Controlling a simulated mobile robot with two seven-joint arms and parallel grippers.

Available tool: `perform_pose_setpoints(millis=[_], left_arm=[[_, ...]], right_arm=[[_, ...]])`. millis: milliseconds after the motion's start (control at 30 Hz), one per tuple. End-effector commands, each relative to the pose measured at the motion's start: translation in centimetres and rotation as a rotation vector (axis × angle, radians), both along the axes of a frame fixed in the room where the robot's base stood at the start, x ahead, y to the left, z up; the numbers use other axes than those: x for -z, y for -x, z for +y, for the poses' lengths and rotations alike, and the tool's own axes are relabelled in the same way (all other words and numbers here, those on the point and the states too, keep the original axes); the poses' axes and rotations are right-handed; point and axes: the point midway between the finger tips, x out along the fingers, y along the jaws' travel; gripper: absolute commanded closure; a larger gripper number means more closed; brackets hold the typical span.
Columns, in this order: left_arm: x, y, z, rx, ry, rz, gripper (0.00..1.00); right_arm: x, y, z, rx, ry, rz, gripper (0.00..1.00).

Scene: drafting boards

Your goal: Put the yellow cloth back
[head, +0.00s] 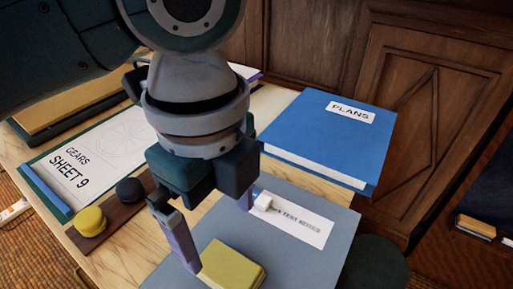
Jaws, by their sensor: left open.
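The yellow cloth (232,266) looks like a thick folded block and lies on a grey board (320,262) at the bottom of the head view. My left gripper (222,233) is above the grey board with its two fingers spread apart and nothing between them. One fingertip shows near the cloth's left edge and the other is above the far side of it. I cannot tell whether a finger touches the cloth. My right gripper is not in view.
A blue PLANS binder (325,137) lies behind the grey board. A GEARS SHEET 9 board (82,165) is at left, beside a brown strip with a yellow round piece (90,221) and a black one (130,190). A printed label (300,222) is on the grey board.

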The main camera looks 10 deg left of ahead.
Motion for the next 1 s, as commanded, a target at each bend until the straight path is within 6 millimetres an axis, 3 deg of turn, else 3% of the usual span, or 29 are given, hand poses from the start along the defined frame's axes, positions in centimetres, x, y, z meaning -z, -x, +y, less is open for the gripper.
perform_pose_setpoints(millis=[133, 367, 467, 567, 633, 767, 900, 1000], left_arm=[[-1.3, 0.0, 0.0, -0.001, -0.001, -0.001, 0.0], [-1.0, 0.8, -0.9, -0.045, 0.041, -0.003, 0.0], [-0.2, 2.4, -2.6, -0.17, 0.13, -0.011, 0.0], [0.3, 4.1, -4.0, -0.406, 0.251, -0.02, 0.0], [0.5, 5.1, -3.9, -0.62, 0.321, -0.027, 0.0], [1.0, 7.0, -1.1, -1.046, 0.381, -0.051, 0.0], [1.6, 9.4, 3.9, -1.434, 0.357, -0.113, 0.0], [1.7, 11.0, 7.0, -1.614, 0.319, -0.163, 0.0]], right_arm=[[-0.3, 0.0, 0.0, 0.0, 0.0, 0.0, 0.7], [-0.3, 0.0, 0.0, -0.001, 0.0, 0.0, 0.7], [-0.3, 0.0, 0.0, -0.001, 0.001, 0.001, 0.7], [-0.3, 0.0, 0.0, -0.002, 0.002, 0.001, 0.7], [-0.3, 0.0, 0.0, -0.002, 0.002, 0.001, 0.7], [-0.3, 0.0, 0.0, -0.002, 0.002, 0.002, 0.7], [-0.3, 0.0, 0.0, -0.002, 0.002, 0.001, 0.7], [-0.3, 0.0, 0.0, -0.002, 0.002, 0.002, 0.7]])
